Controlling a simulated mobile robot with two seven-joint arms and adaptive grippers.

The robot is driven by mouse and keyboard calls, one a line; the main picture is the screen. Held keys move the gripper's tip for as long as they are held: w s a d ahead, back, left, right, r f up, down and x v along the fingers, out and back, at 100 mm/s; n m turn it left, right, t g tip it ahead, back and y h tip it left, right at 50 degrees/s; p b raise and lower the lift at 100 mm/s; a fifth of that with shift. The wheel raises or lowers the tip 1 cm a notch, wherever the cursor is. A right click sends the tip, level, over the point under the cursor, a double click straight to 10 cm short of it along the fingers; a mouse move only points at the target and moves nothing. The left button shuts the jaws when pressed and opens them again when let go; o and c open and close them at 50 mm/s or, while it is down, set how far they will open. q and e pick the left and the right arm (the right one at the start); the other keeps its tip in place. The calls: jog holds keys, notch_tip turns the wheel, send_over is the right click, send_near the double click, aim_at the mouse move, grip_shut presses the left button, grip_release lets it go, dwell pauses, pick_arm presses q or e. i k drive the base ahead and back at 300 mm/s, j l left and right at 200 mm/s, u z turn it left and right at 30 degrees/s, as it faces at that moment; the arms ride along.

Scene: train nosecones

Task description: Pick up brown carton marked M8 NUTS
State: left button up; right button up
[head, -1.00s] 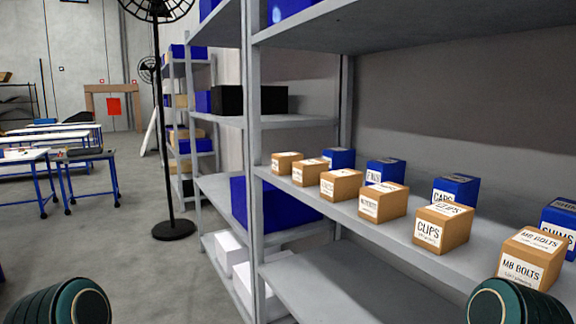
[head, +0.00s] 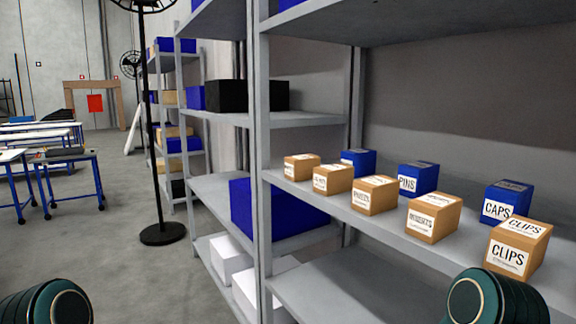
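Several brown cartons stand in a front row on the middle shelf of the grey rack at right. The nearest carton (head: 519,250) reads CLIPS. Behind it stand a brown carton (head: 433,217) with a longer, blurred word, another carton (head: 374,195), and two small far cartons (head: 333,179) and (head: 301,167). I cannot read M8 NUTS on any of them; the far labels are too small. Neither gripper is in view. Only rounded dark green parts of my arms show at the bottom corners.
Blue cartons, including CAPS (head: 507,200) and PINS (head: 411,178), stand behind the brown row. The grey rack's upright (head: 262,160) and shelves border an open floor (head: 110,270) at left. A black fan stand (head: 163,233) and blue-legged tables (head: 65,160) stand farther off.

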aim_at(298, 168)
jog(key=i+j, duration=0.7)
jog(key=j, duration=0.15)
jog(key=i+j, duration=0.7)
jog(key=j, duration=0.15)
jog(key=i+j+z, duration=0.35)
jog(key=i+j, duration=0.2)
jog(key=j, duration=0.3)
